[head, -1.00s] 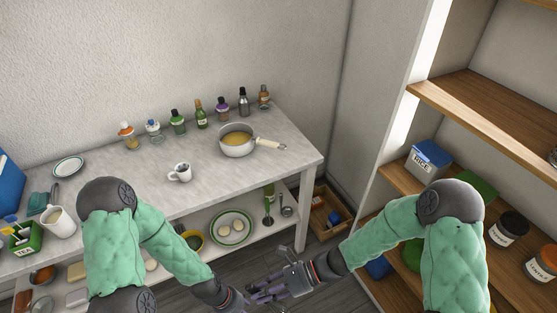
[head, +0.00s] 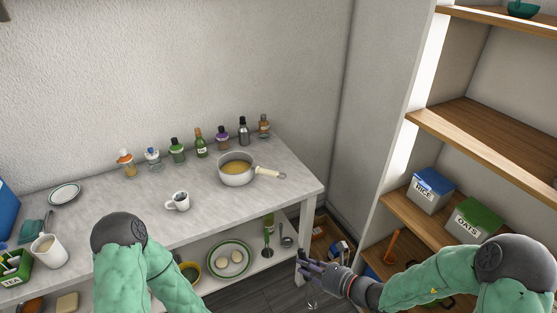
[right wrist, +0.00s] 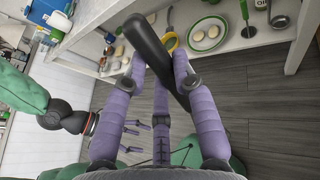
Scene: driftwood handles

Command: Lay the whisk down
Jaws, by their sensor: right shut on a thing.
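My right gripper (head: 318,272) is in front of the worktable's right end, below its top. It is shut on the whisk, whose dark handle (right wrist: 152,45) slants between the purple fingers in the right wrist view. My left gripper (right wrist: 130,138) shows only in the right wrist view, partly behind a right finger. Its fingers are spread and nothing shows between them.
A plate with eggs (head: 229,260) stands on the lower shelf. The wooden shelf unit (head: 470,135) on the right holds rice (head: 432,192) and oats (head: 473,222) boxes.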

